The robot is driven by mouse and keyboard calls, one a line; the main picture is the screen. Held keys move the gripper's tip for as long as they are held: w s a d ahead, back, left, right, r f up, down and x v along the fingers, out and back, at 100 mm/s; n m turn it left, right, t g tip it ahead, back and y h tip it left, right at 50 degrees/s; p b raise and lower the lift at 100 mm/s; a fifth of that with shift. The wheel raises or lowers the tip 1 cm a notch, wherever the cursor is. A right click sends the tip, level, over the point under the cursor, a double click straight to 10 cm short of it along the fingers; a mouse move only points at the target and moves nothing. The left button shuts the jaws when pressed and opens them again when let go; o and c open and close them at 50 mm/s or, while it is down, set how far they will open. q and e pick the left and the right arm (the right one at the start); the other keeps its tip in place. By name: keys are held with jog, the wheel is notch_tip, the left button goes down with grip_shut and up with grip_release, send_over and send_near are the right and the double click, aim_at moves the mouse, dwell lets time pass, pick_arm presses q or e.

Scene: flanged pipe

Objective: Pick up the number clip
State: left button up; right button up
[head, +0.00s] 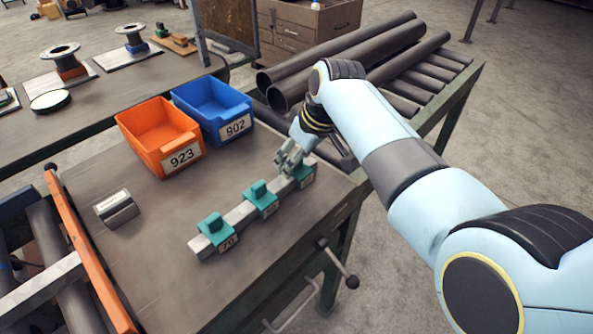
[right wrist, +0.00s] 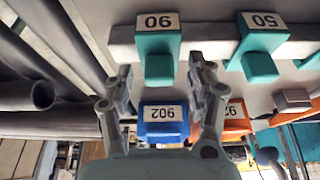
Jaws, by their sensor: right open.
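Three teal number clips sit in a row on a grey rail (head: 237,220) on the bench. The near clip (head: 214,230) reads 70, the middle clip (head: 261,199) reads 50. The far clip (head: 305,178) is partly hidden by my right gripper (head: 289,157). In the right wrist view the far clip (right wrist: 158,48) reads 90, and the 50 clip (right wrist: 260,48) is to its right. My right gripper's open fingers (right wrist: 160,72) straddle the 90 clip in that picture, with nothing held; contact cannot be told. My left gripper is not in view.
An orange bin (head: 153,144) labelled 923 and a blue bin (head: 207,112) labelled 902 stand behind the rail. A small metal block (head: 116,208) lies at left. Dark pipes (head: 345,58) lie beyond the bench's right edge. The bench front is mostly clear.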

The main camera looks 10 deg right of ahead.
jog(key=shift+f, duration=0.1)
jog(key=shift+c, duration=0.2)
grip_shut()
